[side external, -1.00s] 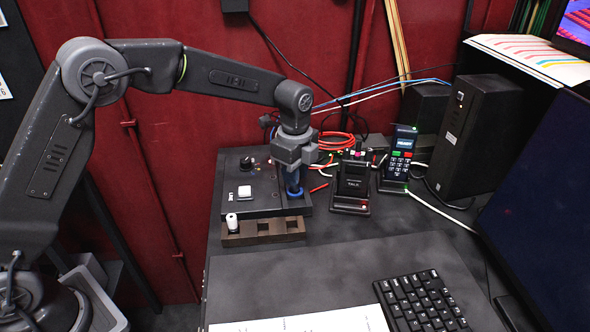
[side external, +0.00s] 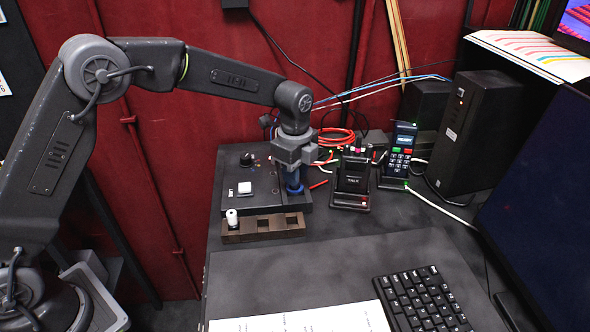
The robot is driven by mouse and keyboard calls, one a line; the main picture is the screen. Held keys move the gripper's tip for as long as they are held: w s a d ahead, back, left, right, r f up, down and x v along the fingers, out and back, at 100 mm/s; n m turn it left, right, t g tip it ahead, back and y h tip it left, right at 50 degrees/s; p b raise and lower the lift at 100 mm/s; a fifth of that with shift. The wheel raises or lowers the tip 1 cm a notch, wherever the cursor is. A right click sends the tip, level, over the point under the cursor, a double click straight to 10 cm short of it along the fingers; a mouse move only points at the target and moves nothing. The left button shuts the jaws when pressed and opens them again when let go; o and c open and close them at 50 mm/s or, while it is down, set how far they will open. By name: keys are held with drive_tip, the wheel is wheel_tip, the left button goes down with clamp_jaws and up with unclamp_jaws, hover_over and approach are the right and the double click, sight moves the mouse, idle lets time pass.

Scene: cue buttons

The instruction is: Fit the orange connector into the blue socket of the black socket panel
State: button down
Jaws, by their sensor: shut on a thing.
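The black socket panel (side external: 262,203) lies on the desk at the foot of the red wall. My gripper (side external: 294,188) points straight down over the panel's right part, with its fingertips at the blue socket (side external: 295,191). The gripper is shut. The orange connector is hidden between the fingers, so its colour and how deep it sits cannot be made out. Only a little blue of the socket shows around the fingertips.
A white button (side external: 245,188) and a dark knob (side external: 247,160) are on the panel. In front stands a brown slotted rack (side external: 262,238) holding a white piece (side external: 232,218). A black handset (side external: 353,180) and a keypad terminal (side external: 398,155) stand to the right. Orange cable lies behind.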

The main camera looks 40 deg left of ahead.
drive_tip(key=shift+f, duration=0.3)
drive_tip(key=c, duration=0.9)
unclamp_jaws()
drive_tip(key=shift+o, duration=0.6)
drive_tip(key=shift+r, duration=3.55)
